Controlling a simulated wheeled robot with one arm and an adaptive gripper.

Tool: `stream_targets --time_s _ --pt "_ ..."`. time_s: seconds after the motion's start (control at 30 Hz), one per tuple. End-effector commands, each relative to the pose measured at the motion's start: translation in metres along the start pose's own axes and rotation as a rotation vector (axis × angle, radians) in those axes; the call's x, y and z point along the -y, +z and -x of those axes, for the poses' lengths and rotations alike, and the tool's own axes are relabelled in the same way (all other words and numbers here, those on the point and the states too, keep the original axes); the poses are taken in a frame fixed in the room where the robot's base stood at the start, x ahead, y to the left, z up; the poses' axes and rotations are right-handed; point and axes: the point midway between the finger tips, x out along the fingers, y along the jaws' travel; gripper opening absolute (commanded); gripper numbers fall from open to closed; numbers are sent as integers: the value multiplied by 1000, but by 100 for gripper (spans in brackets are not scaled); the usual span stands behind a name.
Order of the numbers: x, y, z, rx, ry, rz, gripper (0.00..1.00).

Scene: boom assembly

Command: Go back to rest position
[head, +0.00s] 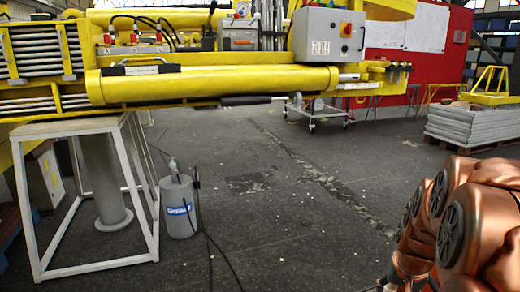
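My copper-coloured arm (478,215) is folded at the lower right of the head view. My gripper is not clearly visible; the lower end of the arm runs down to the bottom edge of the picture. The yellow boom (215,85) crosses the upper left and middle, with a long yellow cylinder along its lower side. A clear gap of floor shows between my arm and the boom.
A white metal stand (144,190) stands under the boom at left. A grey sprayer canister (178,208) with a black hose is on the floor beside it. A grey control box (329,36) sits on the boom. Stacked panels (470,124) lie at right. The middle floor is open.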

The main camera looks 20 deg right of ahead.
Motion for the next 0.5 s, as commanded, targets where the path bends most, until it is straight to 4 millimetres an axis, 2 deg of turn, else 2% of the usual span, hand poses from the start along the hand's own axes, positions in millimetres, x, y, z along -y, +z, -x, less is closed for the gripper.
stream_targets --time_s 0.03,0.3,0.5 --pt "17 3 28 15 -11 39 59" --pt "80 52 109 128 -49 219 59" --pt "110 94 170 208 -61 354 59"
